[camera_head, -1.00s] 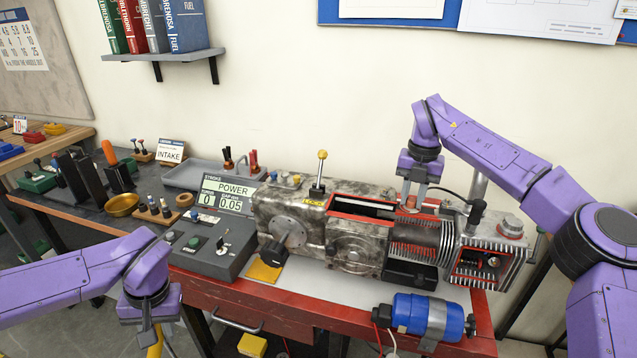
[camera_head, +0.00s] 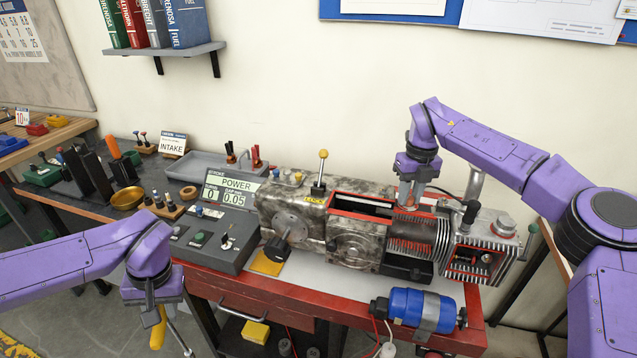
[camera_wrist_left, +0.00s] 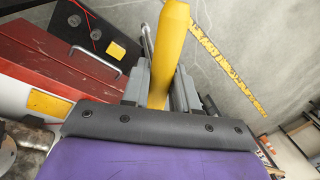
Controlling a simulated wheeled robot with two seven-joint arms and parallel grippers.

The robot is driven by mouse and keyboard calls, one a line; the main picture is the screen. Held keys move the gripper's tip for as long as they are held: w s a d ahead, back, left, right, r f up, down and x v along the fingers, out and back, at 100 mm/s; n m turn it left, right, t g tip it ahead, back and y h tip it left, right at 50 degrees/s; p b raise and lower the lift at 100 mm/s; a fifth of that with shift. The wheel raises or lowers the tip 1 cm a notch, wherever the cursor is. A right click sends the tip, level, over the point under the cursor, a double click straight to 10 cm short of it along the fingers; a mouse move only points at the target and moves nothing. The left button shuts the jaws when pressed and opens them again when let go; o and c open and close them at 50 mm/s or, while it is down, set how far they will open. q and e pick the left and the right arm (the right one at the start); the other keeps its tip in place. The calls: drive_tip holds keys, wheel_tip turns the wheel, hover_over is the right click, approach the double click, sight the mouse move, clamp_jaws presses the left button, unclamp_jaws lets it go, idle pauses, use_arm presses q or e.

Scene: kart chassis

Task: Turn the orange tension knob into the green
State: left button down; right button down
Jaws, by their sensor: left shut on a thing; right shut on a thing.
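No orange tension knob can be clearly made out; an orange handle (camera_head: 113,147) stands among the black holders at the left of the bench. My left gripper (camera_head: 153,302) is in front of the bench, shut on a yellow handle (camera_head: 158,330) that hangs below it. The yellow handle (camera_wrist_left: 169,55) also shows between the fingers in the left wrist view, with a thin metal rod beside it. My right gripper (camera_head: 406,193) points down at the red-edged top of the grey machine (camera_head: 358,243), near its finned cylinder (camera_head: 418,232). It is shut, but what it holds is hidden.
A control box with a POWER display (camera_head: 229,191) stands left of the machine. A blue motor (camera_head: 408,306) lies at the red bench's (camera_head: 310,291) front right. A grey tray (camera_head: 205,170) and an INTAKE card (camera_head: 173,144) are behind. Floor is free below my left gripper.

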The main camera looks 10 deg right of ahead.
sight(411, 198)
drive_tip(key=shift+r, duration=0.25)
drive_tip(key=c, duration=1.2)
unclamp_jaws()
drive_tip(key=shift+s, duration=0.15)
drive_tip(key=shift+r, duration=0.1)
drive_tip(key=shift+d+r, duration=0.2)
drive_tip(key=shift+r, duration=5.75)
